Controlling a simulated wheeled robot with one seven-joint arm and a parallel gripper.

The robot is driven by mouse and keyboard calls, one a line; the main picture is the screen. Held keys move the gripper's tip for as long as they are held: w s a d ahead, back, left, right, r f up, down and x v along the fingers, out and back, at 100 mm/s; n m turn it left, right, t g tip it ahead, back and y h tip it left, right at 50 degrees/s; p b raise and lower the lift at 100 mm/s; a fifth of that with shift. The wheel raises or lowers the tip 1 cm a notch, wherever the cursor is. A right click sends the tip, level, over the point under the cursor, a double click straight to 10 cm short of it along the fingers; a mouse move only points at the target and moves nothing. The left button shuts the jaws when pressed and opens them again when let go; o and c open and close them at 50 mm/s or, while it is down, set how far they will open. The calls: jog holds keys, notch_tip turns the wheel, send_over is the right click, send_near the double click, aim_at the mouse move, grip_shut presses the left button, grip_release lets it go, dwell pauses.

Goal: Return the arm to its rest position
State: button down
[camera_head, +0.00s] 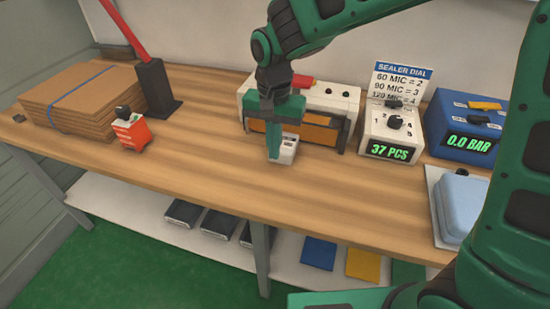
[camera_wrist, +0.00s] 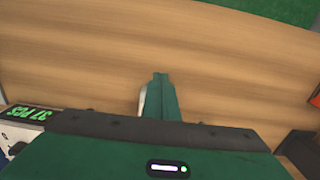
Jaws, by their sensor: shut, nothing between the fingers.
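My green arm reaches in from the right of the head view and bends down over the wooden bench (camera_head: 190,150). My gripper (camera_head: 273,156) points down over the middle of the bench with its fingers together and nothing between them. A small white block (camera_head: 288,152) is close beside the fingertips, partly hidden by them; I cannot tell whether they touch. In the wrist view the closed fingers of my gripper (camera_wrist: 160,78) stand over bare wood, and a pale edge shows just left of them.
Behind my gripper stands a white sealer (camera_head: 349,110) with a brown front. To its right are the counter box (camera_head: 377,134) reading 37 PCS, a blue box (camera_head: 455,125) and a pale blue case (camera_head: 462,205). Cardboard (camera_head: 75,95) and a red dispenser (camera_head: 131,132) are left. The front bench is clear.

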jog(key=s+d+r, duration=0.2)
jog(key=d, duration=0.6)
jog(key=s+d+r+m, duration=0.1)
jog(key=d+r, duration=0.1)
jog(key=d, duration=0.7)
jog(key=s+d+r, duration=0.2)
jog(key=d+r, duration=0.1)
jog(key=d, duration=0.5)
jog(key=shift+m, duration=0.8)
jog(key=s+d, duration=0.4)
jog(key=s, duration=0.2)
jog(key=s+d+f, duration=0.1)
jog(key=s+d, duration=0.4)
jog(key=s, duration=0.1)
jog(key=s+d+f, duration=0.1)
jog(key=s+d, duration=0.4)
jog(key=s, duration=0.1)
jog(key=shift+f, duration=0.25)
jog(key=shift+w, duration=0.1)
jog(key=shift+w+f, duration=0.3)
jog(key=shift+w, duration=0.35)
